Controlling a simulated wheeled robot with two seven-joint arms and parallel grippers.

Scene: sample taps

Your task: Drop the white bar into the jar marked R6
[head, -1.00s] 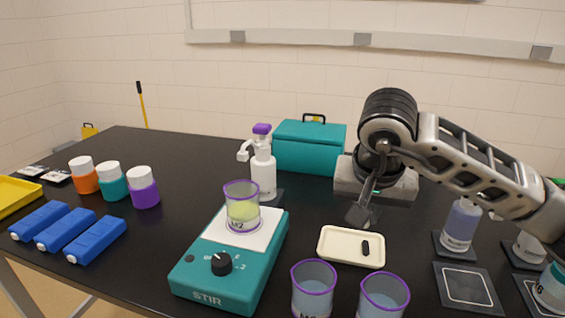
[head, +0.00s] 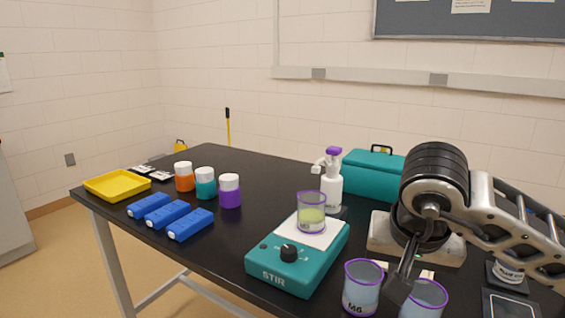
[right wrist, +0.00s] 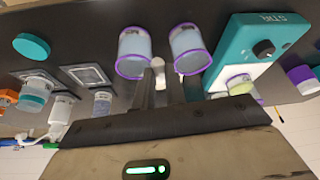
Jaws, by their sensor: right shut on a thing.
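Two clear jars with purple rims and bluish liquid stand at the front of the table. My right gripper (head: 398,291) is by the jars, overlapping the right one's rim in the picture. In the right wrist view, a small white piece, seemingly the white bar (right wrist: 158,63), is at its fingertips (right wrist: 164,76). My left gripper is out of view.
The teal stirrer (head: 297,262) with a purple-rimmed beaker (head: 311,213) stands left of the jars. A white pump bottle (head: 329,188) and teal box (head: 372,175) are behind. Blue blocks (head: 168,215), capped pots (head: 205,183) and a yellow tray (head: 117,185) lie left.

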